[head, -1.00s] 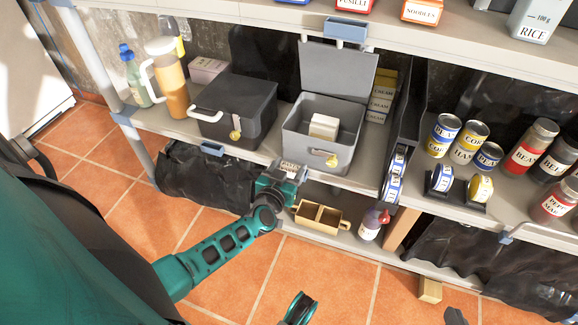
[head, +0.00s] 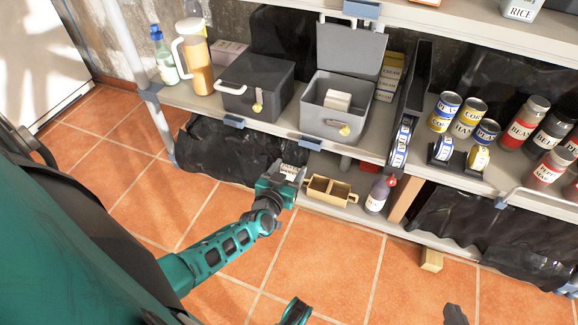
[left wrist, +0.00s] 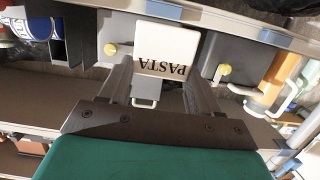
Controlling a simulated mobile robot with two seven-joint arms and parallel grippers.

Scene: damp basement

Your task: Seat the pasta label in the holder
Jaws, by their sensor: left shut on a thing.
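The pasta label is a white card with black PASTA lettering, large and upside down in the left wrist view (left wrist: 167,52). My left gripper (head: 289,173) is shut on it; in the head view the card shows small and pale at the fingertips. Blue-grey holders sit on the middle shelf's front edge: one (head: 310,142) just above and right of my left gripper, another (head: 234,122) further left. The card is apart from both in the head view. A dark tip (head: 455,315) at the bottom edge may be my right gripper; its jaws cannot be made out.
An open grey bin (head: 331,124) with a white block inside and a closed dark box (head: 246,100) stand on the middle shelf. Below are a tan divided caddy (head: 327,194) and a red-topped bottle (head: 378,194). Tiled floor in front is mostly clear.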

